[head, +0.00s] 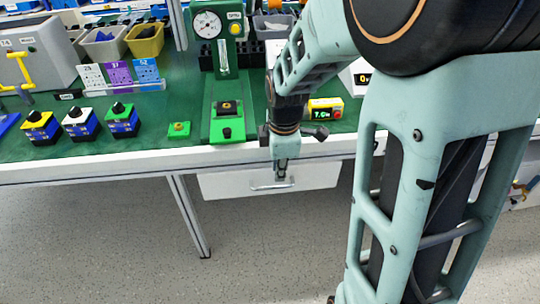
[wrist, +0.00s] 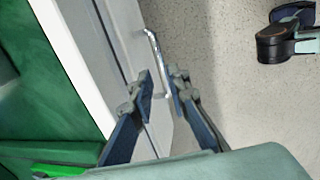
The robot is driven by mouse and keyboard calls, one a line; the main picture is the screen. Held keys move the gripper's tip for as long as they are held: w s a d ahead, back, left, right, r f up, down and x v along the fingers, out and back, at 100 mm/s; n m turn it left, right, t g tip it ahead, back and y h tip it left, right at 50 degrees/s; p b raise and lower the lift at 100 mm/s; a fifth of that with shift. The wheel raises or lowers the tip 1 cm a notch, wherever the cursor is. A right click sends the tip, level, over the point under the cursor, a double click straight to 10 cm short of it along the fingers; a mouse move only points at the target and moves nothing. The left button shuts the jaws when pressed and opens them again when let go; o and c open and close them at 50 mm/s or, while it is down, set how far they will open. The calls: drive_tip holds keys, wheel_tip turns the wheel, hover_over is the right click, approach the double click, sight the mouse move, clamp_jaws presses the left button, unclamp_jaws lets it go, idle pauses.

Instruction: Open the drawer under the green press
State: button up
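The green press (head: 222,90) with a round dial stands on the green bench top. The white drawer (head: 225,184) is below the bench edge under the press, and its front looks closed. Its metal bar handle (head: 262,187) runs across the front. My gripper (head: 281,178) points down at the right part of the handle. In the wrist view, the handle (wrist: 153,45) passes between the two fingertips of my gripper (wrist: 161,76). The fingers are apart, one on each side of the bar, with gaps showing. The drawer front (wrist: 128,50) is beside the left finger.
The white bench edge (head: 120,170) overhangs the drawer. A bench leg (head: 190,220) stands to the left. Several switch boxes, a small green button box (head: 179,129) and a yellow-red display box (head: 325,109) sit on the bench. The floor (head: 100,250) in front is clear.

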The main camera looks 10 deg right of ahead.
sight(277, 186)
drive_tip(key=f+b, duration=0.1)
drive_tip(key=f, duration=0.2)
drive_tip(key=w+f+b, duration=0.1)
drive_tip(key=f, duration=0.3)
drive_tip(key=shift+w, duration=0.2)
clamp_jaws()
